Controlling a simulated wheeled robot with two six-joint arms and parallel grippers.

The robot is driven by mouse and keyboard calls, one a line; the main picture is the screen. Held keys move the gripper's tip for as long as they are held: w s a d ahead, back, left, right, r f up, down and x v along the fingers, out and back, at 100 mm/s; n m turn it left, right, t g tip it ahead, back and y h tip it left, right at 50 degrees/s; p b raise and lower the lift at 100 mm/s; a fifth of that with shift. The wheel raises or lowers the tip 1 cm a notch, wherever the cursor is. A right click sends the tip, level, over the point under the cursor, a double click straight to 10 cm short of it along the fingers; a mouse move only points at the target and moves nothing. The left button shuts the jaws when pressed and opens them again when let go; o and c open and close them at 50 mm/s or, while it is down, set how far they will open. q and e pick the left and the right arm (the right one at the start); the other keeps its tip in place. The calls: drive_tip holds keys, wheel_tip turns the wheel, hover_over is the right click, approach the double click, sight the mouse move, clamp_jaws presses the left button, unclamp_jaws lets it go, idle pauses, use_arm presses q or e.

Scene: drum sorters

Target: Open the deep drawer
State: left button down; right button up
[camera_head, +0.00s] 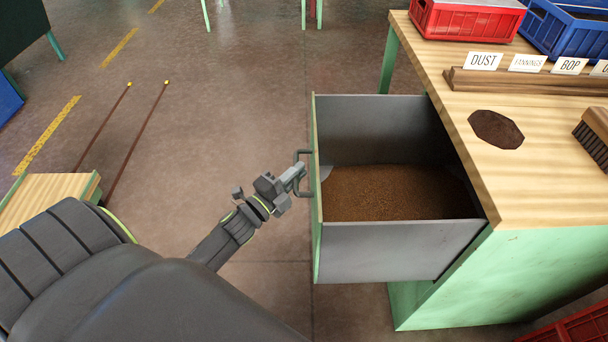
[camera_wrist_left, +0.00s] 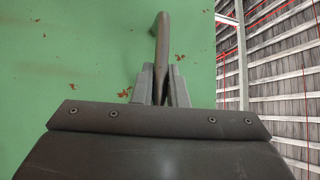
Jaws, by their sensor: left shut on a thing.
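The deep drawer (camera_head: 400,250) is pulled well out of the green bench, toward the left of the head view. It has grey walls, a green front and a heap of brown grainy material (camera_head: 385,192) inside. My left gripper (camera_head: 300,172) is shut on the drawer's grey bar handle (camera_head: 303,155). In the left wrist view the handle (camera_wrist_left: 161,45) runs between the two fingers (camera_wrist_left: 161,85), against the green drawer front (camera_wrist_left: 80,60). My right gripper is in neither view.
The wooden bench top (camera_head: 540,190) holds a red crate (camera_head: 465,20), a blue crate (camera_head: 565,30), a label rack (camera_head: 525,82), a dark round patch (camera_head: 496,129) and a brush (camera_head: 595,135). A red crate (camera_head: 580,328) stands low at the right.

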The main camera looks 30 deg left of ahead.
use_arm(q)
drive_tip(key=shift+s+a+f, duration=0.1)
drive_tip(key=shift+s+a, duration=0.05)
drive_tip(key=shift+a, duration=0.05)
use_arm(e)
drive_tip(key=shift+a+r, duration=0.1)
use_arm(q)
drive_tip(key=c, duration=1.5)
unclamp_jaws()
drive_tip(key=shift+o, duration=0.2)
